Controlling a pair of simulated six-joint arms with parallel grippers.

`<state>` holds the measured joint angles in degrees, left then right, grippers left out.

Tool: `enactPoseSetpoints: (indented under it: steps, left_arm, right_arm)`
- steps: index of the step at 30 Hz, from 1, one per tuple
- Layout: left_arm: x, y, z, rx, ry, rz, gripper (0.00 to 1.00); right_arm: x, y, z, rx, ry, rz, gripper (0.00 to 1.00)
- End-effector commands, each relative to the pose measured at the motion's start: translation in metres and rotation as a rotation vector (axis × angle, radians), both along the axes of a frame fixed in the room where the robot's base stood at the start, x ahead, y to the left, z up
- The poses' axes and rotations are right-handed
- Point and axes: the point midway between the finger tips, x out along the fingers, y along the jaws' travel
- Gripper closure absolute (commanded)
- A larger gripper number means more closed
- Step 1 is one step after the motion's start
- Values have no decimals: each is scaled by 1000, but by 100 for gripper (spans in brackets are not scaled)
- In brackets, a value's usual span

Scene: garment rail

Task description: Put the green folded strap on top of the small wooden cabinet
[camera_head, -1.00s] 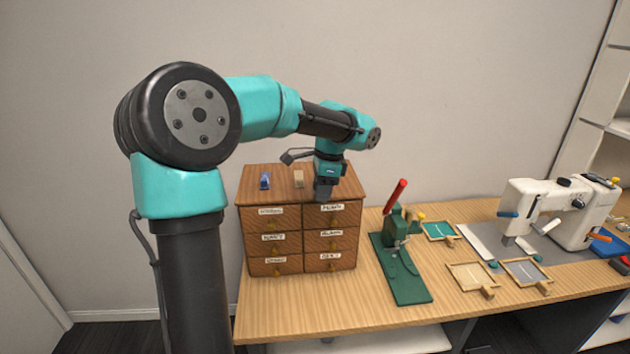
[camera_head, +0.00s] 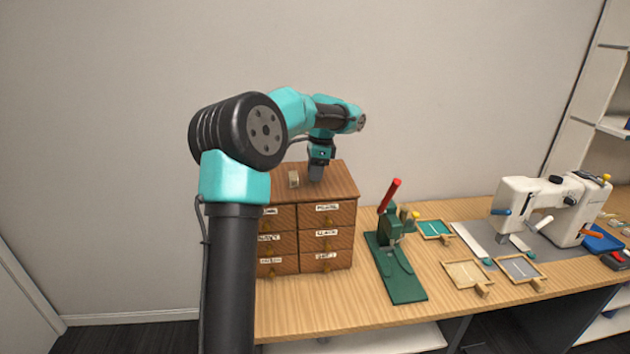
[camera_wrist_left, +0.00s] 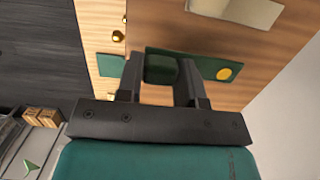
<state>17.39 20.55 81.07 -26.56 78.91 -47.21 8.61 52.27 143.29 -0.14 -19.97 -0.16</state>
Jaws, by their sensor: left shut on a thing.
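The small wooden cabinet (camera_head: 340,186) has labelled drawers and stands at the left end of the workbench. My left gripper (camera_head: 316,176) points down over the right part of its top. In the left wrist view, the left gripper (camera_wrist_left: 161,93) is shut on the green folded strap (camera_wrist_left: 204,67), which sticks out on both sides of the fingers and has a yellow round mark. The strap overlaps the cabinet's top and drawer front in that view. I cannot tell whether it touches the top. The strap is not distinguishable in the head view. My right gripper is not in view.
A green press with a red lever (camera_head: 390,197) stands right of the cabinet. Small framed trays (camera_head: 467,274) and a white sewing machine (camera_head: 545,208) are further right.

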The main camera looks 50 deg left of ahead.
Motion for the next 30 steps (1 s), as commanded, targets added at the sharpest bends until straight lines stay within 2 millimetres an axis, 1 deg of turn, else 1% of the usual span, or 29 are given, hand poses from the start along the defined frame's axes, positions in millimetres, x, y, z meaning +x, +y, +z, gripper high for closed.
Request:
enactPoseSetpoints:
  steps: [5, 12, 14, 27, 28, 30]
  left_arm:
    - [5, 6, -2, 0, 0, 2, 92]
    - [4, 5, -31, 0, 3, 0, 92]
    - [4, 5, -34, 0, 1, 1, 92]
    - [4, 5, -39, 1, 1, 1, 92]
    - [4, 5, -39, 0, 0, 1, 64]
    - [4, 5, -39, 0, 0, 1, 57]
  right_arm:
    - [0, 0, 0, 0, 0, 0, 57]
    - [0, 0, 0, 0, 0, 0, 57]
    - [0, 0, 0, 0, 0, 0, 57]
    - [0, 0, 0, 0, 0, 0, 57]
    - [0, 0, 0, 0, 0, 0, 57]
    - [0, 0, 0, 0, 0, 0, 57]
